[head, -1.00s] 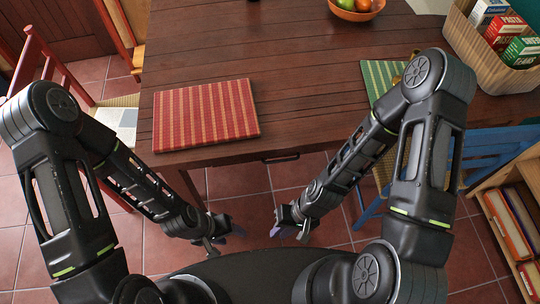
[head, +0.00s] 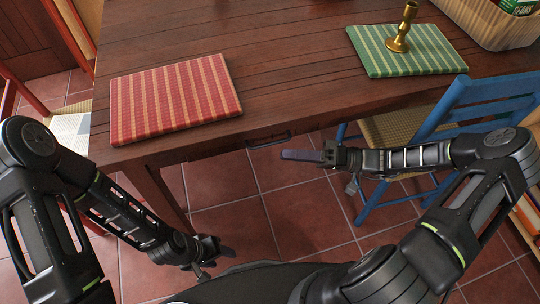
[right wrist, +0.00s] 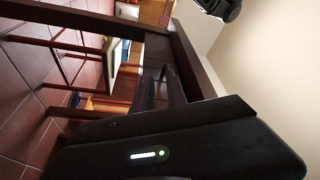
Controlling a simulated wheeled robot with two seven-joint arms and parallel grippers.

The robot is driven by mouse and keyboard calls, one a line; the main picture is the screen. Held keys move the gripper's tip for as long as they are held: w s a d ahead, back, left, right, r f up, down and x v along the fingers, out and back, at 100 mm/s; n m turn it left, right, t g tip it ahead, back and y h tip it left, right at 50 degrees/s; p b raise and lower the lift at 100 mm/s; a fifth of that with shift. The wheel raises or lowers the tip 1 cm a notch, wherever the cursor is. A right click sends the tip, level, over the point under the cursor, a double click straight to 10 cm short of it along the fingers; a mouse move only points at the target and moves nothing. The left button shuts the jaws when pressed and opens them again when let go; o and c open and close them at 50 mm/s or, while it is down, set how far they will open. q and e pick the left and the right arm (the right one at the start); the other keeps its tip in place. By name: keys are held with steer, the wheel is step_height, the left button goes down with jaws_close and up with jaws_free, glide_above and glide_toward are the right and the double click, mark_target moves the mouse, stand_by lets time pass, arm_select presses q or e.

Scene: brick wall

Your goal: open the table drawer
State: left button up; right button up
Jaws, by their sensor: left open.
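The wooden table (head: 290,75) stands in front of me. A dark drawer handle (head: 268,141) sits on its near front edge, right of the red striped mat. The drawer front around it looks flush with the table edge. My right gripper (head: 300,155) is just below and right of the handle, pointing left, with a small gap visible. Its fingers overlap edge-on, so their opening is hidden. My left gripper (head: 226,251) is low over the floor, near my base, open and empty, well away from the handle. The right wrist view shows no clear handle.
A red striped mat (head: 172,100) and a green striped mat (head: 385,60) with a brass candlestick (head: 402,28) lie on the table. A basket (head: 490,22) stands at the back right. A blue chair (head: 455,110) is beside my right forearm. A table leg (head: 160,195) stands left.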

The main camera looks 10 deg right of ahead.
mark_target(270, 144)
steer(key=shift+w+d+r+n+t+y, duration=0.2)
steer(key=shift+d+r, duration=0.15)
steer(key=shift+d, duration=0.25)
steer(key=shift+w+d+r+n+t+y, duration=0.1)
steer(key=shift+d+r+t, duration=0.1)
steer(key=shift+d+r, duration=0.25)
steer(key=shift+d+f, duration=0.1)
steer(key=shift+x, duration=3.95)
jaws_close()
steer(key=shift+f, duration=0.1)
